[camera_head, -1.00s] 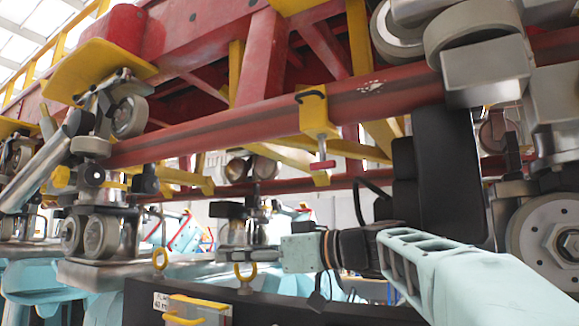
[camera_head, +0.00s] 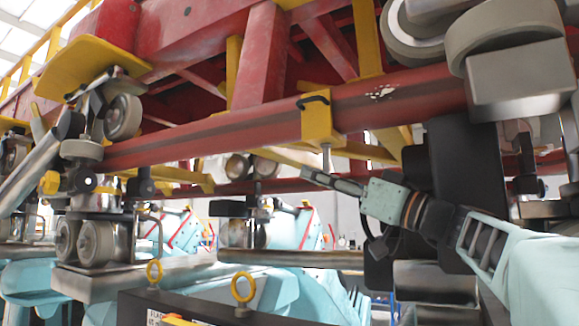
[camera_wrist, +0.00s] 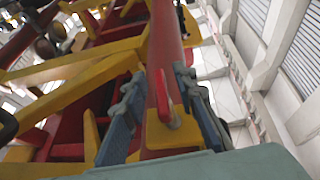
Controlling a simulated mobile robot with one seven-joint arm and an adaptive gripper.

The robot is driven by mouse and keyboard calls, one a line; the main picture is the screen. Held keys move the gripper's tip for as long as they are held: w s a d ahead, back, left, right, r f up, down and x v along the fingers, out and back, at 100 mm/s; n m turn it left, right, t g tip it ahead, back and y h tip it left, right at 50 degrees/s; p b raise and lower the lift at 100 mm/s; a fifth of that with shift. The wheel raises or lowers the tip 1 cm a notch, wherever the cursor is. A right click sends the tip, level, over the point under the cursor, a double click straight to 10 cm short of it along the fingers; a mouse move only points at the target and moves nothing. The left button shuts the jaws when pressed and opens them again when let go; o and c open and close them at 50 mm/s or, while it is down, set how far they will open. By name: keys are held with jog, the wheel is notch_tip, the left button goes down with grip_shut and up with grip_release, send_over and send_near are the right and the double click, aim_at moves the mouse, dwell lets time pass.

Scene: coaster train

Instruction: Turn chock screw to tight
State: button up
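The yellow chock (camera_head: 317,122) hangs on the red rail, with a dark handle on its upper side. Its grey screw (camera_head: 326,157) points down from it; in the head view the red cross handle is mostly hidden by my gripper. My gripper (camera_head: 318,176) is just below the screw, reaching in from the right. In the wrist view, the red handle (camera_wrist: 164,96) lies between the two blue-grey fingers of my gripper (camera_wrist: 158,84). The fingers stand apart with gaps beside the handle, and the yellow chock (camera_wrist: 180,137) is behind it.
The red rail (camera_head: 220,132) runs above my gripper. Large grey wheels (camera_head: 505,40) are at the upper right and a wheel assembly (camera_head: 95,235) at the left. Yellow lifting eyes (camera_head: 243,287) stand below. The space left of my gripper is fairly open.

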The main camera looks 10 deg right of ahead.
jog(key=p+x, duration=0.1)
jog(key=x, duration=0.3)
jog(key=shift+s, duration=0.15)
grip_shut()
